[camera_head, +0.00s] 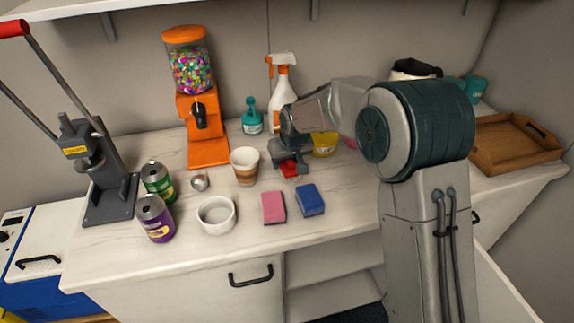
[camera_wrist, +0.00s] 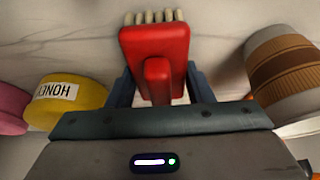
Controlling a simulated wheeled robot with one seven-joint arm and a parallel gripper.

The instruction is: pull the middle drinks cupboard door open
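Below the counter, the middle drinks cupboard (camera_head: 335,270) shows as an open bay with a shelf. A white panel (camera_head: 497,290) stands out at the lower right and looks like its swung-out door. My own arm hides part of it. My gripper (camera_head: 292,163) is over the counter, away from the cupboard. A red brush (camera_wrist: 155,45) with pale bristles lies between its spread fingers in the wrist view. I cannot tell whether they press on it. The brush shows only partly in the head view (camera_head: 289,172).
A closed door with a dark handle (camera_head: 250,276) is left of the bay. A paper cup (camera_head: 245,167), a yellow honey tub (camera_head: 324,145), a pink sponge (camera_head: 273,208), a blue sponge (camera_head: 310,200) and a white bowl (camera_head: 217,216) stand around my gripper. A wooden tray (camera_head: 515,145) is at right.

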